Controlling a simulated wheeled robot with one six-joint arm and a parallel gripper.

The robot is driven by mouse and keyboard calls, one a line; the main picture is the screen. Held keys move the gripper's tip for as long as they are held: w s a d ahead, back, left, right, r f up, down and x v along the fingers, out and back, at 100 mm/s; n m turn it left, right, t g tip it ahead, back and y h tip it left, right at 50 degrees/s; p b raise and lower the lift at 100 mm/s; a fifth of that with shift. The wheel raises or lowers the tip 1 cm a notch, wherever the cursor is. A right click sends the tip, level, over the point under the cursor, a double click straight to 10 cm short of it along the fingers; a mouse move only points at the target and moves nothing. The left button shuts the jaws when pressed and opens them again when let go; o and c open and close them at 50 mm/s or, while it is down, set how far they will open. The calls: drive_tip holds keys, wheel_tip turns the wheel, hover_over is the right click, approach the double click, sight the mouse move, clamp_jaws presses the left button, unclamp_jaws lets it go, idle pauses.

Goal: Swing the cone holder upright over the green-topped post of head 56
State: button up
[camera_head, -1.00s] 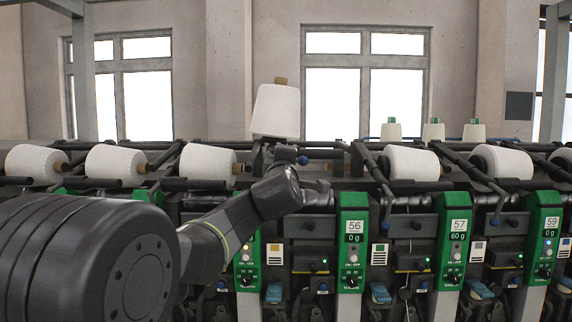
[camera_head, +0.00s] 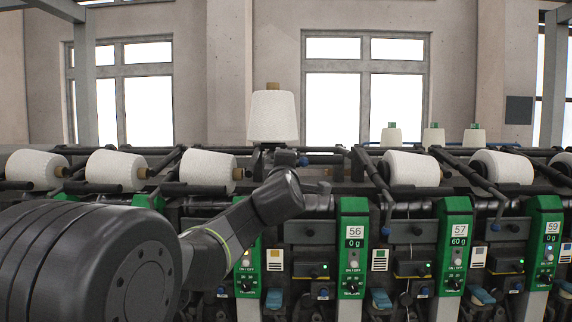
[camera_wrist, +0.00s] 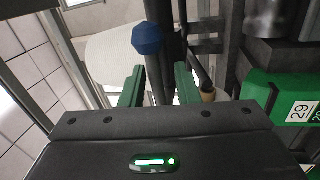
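The cone holder of head 56 carries a white yarn cone (camera_head: 273,117) with a brown tube end on top. The cone stands about upright behind the head's green panel (camera_head: 354,250), to its left. I see no contact with the knob.
Other white cones lie on their sides along the machine, such as one left (camera_head: 208,166) and one right (camera_head: 413,168). Small green-topped cones (camera_head: 391,134) stand behind. Dark bars and levers crowd the machine top near my arm. Open air lies above the cone.

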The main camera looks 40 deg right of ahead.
drive_tip(key=shift+s, duration=0.1)
drive_tip(key=b+v, duration=0.2)
drive_tip(key=v, duration=1.1)
drive_tip(key=shift+s+a, duration=0.25)
drive_tip(key=shift+d+f, duration=0.1)
idle(0.5)
drive_tip(key=p+x, duration=0.2)
drive_tip(key=x, duration=1.1)
drive_tip(key=shift+w+d, duration=0.15)
drive_tip(key=shift+w, duration=0.2)
drive_tip(key=shift+w+d, duration=0.1)
drive_tip(key=shift+f+m, duration=0.1)
drive_tip(key=shift+m, duration=0.6)
idle(1.1)
drive_tip(key=shift+a, duration=0.2)
